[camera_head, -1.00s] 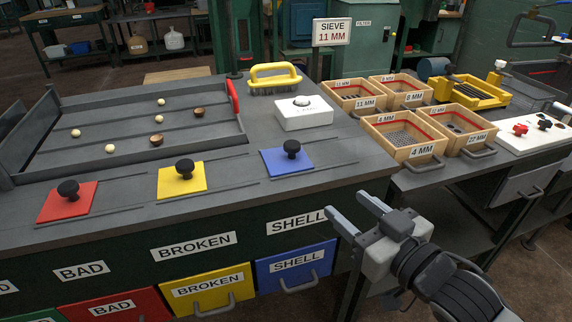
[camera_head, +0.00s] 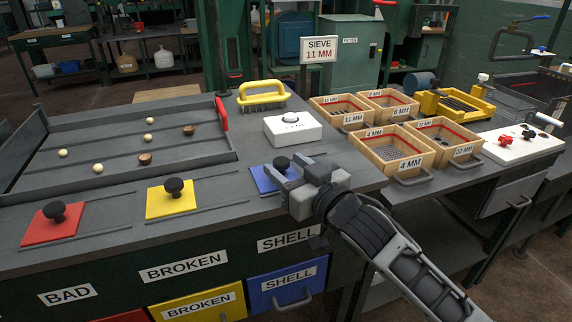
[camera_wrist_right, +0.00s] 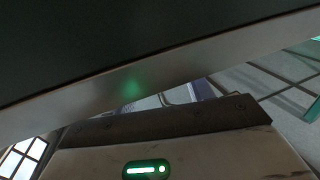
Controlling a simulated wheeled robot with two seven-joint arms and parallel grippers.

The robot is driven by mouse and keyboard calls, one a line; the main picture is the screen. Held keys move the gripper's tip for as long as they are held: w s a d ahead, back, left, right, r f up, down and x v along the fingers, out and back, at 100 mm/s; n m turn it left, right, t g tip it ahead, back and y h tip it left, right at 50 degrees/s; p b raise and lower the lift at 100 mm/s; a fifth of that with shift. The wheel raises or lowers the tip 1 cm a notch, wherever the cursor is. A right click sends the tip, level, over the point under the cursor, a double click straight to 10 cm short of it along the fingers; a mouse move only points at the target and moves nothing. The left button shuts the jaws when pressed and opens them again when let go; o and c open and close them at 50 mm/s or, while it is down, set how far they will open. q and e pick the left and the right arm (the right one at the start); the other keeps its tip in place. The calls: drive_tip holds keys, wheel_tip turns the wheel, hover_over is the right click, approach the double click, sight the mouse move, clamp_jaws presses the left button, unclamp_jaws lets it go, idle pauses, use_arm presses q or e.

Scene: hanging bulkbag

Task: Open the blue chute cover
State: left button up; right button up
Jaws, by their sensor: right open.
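The blue chute cover (camera_head: 262,181) is a flat square plate on the bench top, with a round black knob (camera_head: 282,164) standing on it. It lies across its two rails and is partly hidden by my right gripper. My right gripper (camera_head: 286,172) is open at the cover's right side, its fingers pointing left toward the knob. I cannot tell whether the knob is between the fingers or whether they touch it. In the right wrist view, only dark and grey surfaces and a lit green marking (camera_wrist_right: 146,169) show close up; the cover is not recognisable. My left gripper is not in view.
A yellow cover (camera_head: 170,203) and a red cover (camera_head: 52,228) lie to the left. A white box (camera_head: 293,130) and yellow-handled brush (camera_head: 263,98) stand behind. A tray (camera_head: 110,181) holds several nuts. Wooden sieve boxes (camera_head: 390,160) stand right. Blue SHELL drawer (camera_head: 283,292) is below.

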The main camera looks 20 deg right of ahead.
drive_tip(key=shift+w+a, duration=0.2)
drive_tip(key=shift+w, duration=0.35)
clamp_jaws()
drive_tip(key=d+p, duration=0.2)
drive_tip(key=d, duration=0.6)
drive_tip(key=shift+w+d, duration=0.1)
drive_tip(key=shift+d, duration=0.15)
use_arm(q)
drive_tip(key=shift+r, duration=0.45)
use_arm(e)
unclamp_jaws()
